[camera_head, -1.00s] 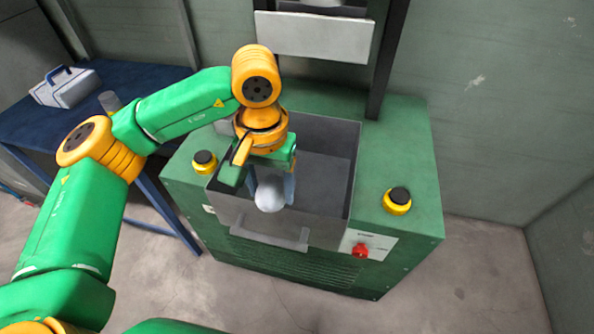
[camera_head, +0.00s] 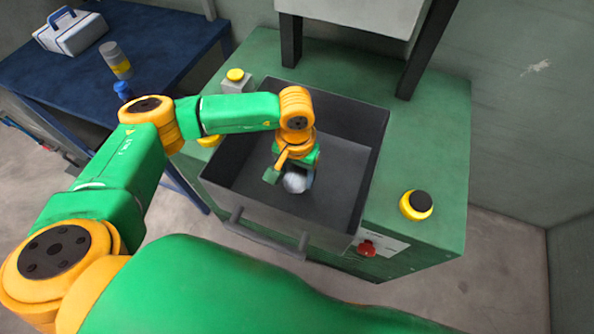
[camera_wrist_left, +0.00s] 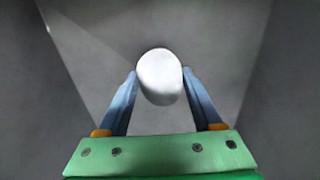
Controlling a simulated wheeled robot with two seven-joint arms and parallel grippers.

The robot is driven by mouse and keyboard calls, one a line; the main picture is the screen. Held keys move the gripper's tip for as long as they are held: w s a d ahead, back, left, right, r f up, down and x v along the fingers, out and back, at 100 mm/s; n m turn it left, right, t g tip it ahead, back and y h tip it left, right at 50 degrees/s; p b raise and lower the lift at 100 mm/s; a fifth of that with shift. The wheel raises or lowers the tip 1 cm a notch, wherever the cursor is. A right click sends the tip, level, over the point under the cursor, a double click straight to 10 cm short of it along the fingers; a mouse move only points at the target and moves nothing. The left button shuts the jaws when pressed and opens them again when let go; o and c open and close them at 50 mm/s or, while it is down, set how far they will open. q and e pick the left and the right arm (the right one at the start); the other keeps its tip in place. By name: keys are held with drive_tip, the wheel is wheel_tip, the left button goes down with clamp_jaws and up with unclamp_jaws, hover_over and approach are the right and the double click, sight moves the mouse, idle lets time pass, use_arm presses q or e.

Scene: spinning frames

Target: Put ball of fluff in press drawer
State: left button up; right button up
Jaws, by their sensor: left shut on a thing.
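The ball of fluff (camera_head: 296,183) is white and rounded. My left gripper (camera_head: 300,178) is shut on it, inside the open press drawer. In the left wrist view the ball (camera_wrist_left: 160,76) sits between the two blue-grey fingertips of the left gripper (camera_wrist_left: 160,82), with grey drawer surfaces behind it. The press drawer (camera_head: 345,180) is a dark grey open box with a handle on its front, in the green press (camera_head: 440,150). I cannot tell whether the ball touches the drawer floor. My right gripper is not in view.
A yellow-and-black button (camera_head: 416,205) and a red switch (camera_head: 366,248) are on the press. A blue table (camera_head: 165,35) at the left holds a white case (camera_head: 72,35) and a grey-yellow bottle (camera_head: 116,60). The drawer's right part is empty.

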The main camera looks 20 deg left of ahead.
sight(297, 174)
use_arm(q)
drive_tip(key=shift+w+f, duration=0.1)
drive_tip(key=shift+f, duration=0.35)
drive_tip(key=shift+w+f, duration=0.1)
drive_tip(key=shift+f+b, duration=0.15)
drive_tip(key=shift+b, duration=0.15)
drive_tip(key=o, duration=1.4)
drive_tip(key=shift+c, duration=0.2)
drive_tip(key=shift+r+p, duration=0.35)
drive_tip(key=shift+r, duration=0.1)
wheel_tip(297, 174, up, 11)
drive_tip(key=b, duration=0.3)
drive_tip(key=shift+r, duration=0.3)
drive_tip(key=shift+r, duration=0.1)
